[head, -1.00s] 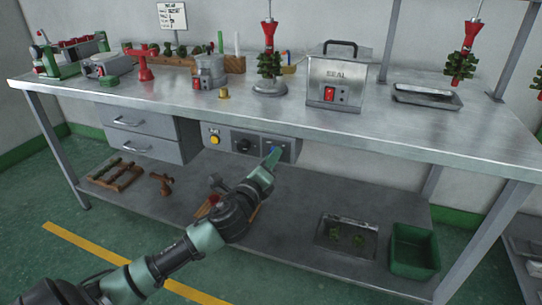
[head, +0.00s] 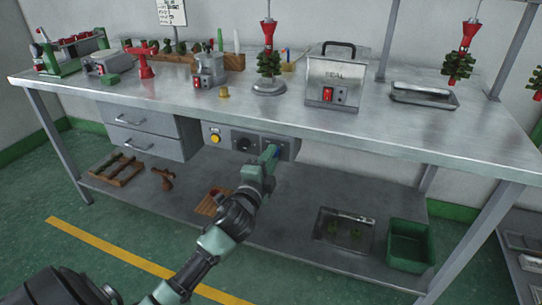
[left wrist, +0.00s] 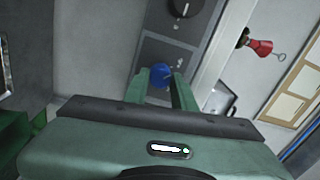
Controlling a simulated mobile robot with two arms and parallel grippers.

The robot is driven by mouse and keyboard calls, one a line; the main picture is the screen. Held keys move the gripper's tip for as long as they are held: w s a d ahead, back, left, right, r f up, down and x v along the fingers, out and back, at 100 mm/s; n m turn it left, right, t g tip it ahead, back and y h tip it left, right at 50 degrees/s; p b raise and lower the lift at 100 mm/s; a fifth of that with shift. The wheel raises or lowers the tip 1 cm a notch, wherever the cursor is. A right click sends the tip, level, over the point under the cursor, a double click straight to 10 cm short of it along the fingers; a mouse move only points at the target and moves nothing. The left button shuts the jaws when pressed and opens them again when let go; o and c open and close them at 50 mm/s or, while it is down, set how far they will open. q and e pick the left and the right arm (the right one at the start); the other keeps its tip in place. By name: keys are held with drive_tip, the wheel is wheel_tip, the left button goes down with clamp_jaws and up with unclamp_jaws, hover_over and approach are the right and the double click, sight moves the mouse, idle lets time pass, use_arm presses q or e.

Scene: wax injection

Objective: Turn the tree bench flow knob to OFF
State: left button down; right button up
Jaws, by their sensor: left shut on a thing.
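The control panel (head: 228,135) hangs under the front of the bench top. It carries a yellow button (head: 215,139), a black knob (head: 244,143) and a blue knob (head: 275,151) at its right end. My left gripper (head: 271,152) is at the right end of the panel, shut on the blue knob. In the left wrist view the blue knob (left wrist: 161,75) sits between the two green fingers, and the black knob (left wrist: 186,7) is above it. Any labels at the blue knob are too small or hidden to read. My right gripper is not in view.
The steel bench top (head: 190,115) overhangs the panel. Drawers (head: 142,134) are to the left. The lower shelf (head: 290,205) holds a wooden rack (head: 115,168), a metal tray (head: 343,230) and a green bin (head: 410,245). Open space lies in front of the panel.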

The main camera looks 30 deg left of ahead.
use_arm(q)
drive_tip(key=shift+n, duration=0.4)
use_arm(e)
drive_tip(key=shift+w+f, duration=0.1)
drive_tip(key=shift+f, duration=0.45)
use_arm(q)
drive_tip(key=c, duration=1.1)
unclamp_jaws()
drive_tip(key=shift+c, duration=0.2)
drive_tip(key=v, duration=0.7)
drive_tip(key=shift+s+p, duration=0.4)
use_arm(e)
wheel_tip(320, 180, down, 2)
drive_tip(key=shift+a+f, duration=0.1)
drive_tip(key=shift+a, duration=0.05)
